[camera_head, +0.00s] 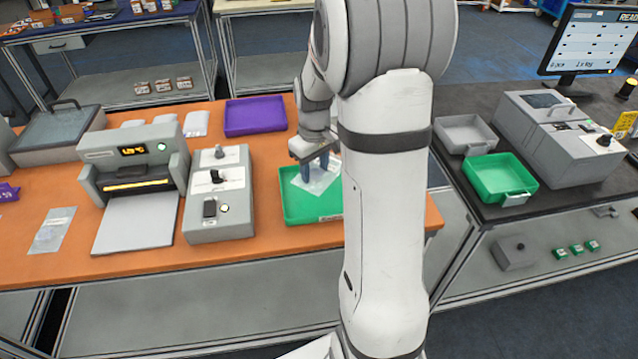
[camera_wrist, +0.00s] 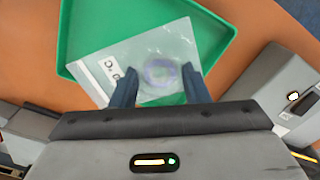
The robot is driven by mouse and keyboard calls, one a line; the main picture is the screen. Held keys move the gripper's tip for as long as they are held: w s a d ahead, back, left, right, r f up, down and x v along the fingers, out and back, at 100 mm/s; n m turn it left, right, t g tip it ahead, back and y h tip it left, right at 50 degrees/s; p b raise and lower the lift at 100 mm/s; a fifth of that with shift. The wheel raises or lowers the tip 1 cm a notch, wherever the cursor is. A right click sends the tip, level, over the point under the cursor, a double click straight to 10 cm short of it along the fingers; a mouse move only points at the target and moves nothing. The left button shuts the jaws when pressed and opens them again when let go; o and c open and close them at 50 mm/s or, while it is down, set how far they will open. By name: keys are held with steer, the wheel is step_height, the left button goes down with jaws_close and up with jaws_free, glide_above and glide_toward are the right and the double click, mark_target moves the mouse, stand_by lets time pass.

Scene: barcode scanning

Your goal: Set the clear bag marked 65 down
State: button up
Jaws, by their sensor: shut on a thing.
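The clear bag (camera_head: 318,178) is over the green tray (camera_head: 297,213) on the orange table, partly hidden by my arm in the head view. In the wrist view the bag (camera_wrist: 150,62) lies between my fingers, with a white label and a purple ring-shaped item inside. The label's number is too small to read surely. My gripper (camera_wrist: 160,88) is shut on the bag, its two dark blue fingers at the bag's near part. The tray's green floor (camera_wrist: 100,25) shows around the bag. I cannot tell whether the bag touches the floor.
A purple tray (camera_head: 255,115) stands behind the green tray. A grey control box (camera_head: 220,195) and a sealing machine (camera_head: 135,165) stand to the left. Another clear bag (camera_head: 52,230) lies far left. A second green tray (camera_head: 500,178) sits on the dark table at right.

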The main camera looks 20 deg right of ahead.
mark_target(316, 171)
steer(key=f, duration=0.3)
steer(key=shift+d+f, duration=0.25)
steer(key=shift+f, duration=0.15)
steer(key=shift+s+f+p, duration=0.15)
steer(key=shift+f+p, duration=0.25)
steer(key=shift+f, duration=1.35)
steer(key=shift+f, duration=0.25)
steer(key=o, duration=1.1)
steer(key=shift+r, duration=0.1)
step_height(316, 171, up, 12)
steer(key=shift+r+b, duration=0.1)
steer(key=shift+b, duration=0.45)
steer(key=s+a+r+m+t, duration=0.1)
steer(key=s+a+r, duration=0.1)
steer(key=s+a, duration=0.2)
steer(key=s+a+r+m+t, duration=0.1)
steer(key=s+a+r, duration=0.1)
steer(key=s, duration=0.7)
steer(key=s+a+r+m+t, duration=0.1)
steer(key=s+a+r, duration=0.2)
steer(key=s+a, duration=0.2)
steer(key=shift+s+a, duration=0.3)
steer(key=shift+s, duration=0.4)
